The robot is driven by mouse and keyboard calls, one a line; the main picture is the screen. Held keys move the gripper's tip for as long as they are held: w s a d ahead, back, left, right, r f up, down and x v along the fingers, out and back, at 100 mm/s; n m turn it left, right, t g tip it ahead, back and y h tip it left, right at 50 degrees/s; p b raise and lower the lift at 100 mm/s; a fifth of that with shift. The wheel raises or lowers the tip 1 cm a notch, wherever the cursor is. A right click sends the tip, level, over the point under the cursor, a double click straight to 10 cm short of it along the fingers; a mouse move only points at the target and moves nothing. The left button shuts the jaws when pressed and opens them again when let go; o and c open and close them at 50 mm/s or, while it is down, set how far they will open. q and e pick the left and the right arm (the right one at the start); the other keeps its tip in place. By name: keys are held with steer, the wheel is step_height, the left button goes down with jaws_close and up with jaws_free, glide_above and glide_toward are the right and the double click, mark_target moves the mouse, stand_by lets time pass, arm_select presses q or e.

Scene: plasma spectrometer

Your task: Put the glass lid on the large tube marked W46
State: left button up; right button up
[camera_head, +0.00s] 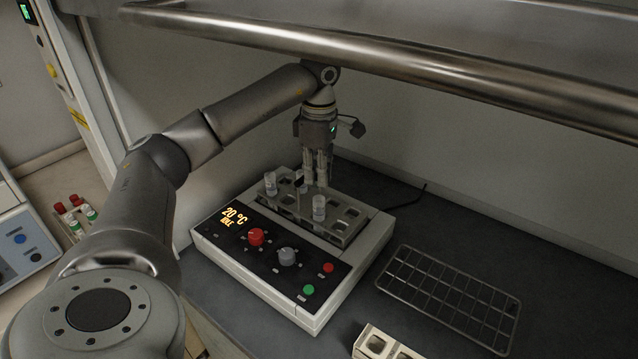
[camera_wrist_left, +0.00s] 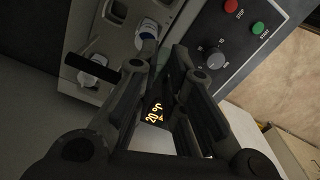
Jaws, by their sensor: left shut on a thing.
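My left gripper (camera_head: 316,180) points down over the rack (camera_head: 352,229) on top of the heating unit. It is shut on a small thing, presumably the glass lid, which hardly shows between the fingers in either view. One clear tube (camera_head: 319,207) stands upright in the rack, to the right of and nearer than the fingertips. Another tube (camera_head: 270,183) stands at the rack's left end. In the left wrist view, two tubes (camera_wrist_left: 147,30) (camera_wrist_left: 94,68) show beyond the fingers (camera_wrist_left: 157,60). I cannot read W46 on either tube. My right gripper is not in view.
The heating unit (camera_head: 318,316) shows 20 °C and has knobs and buttons in front. An empty wire rack (camera_head: 450,296) lies to its right. A pale block with holes (camera_head: 378,344) is at the bottom edge. A metal bar (camera_head: 400,57) crosses above the work area.

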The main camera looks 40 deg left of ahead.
arm_select(q)
steer(key=shift+w+a+f, duration=0.35)
steer(key=shift+w+f, duration=0.05)
steer(key=shift+f, duration=0.2)
steer(key=f, duration=0.1)
steer(key=f+p, duration=0.2)
steer(key=f, duration=0.1)
steer(key=shift+w+a+f, duration=0.1)
steer(key=shift+w+a, duration=0.15)
steer(key=shift+w, duration=0.05)
steer(key=shift+f, duration=0.2)
steer(key=o, duration=0.7)
steer(key=shift+r, duration=0.15)
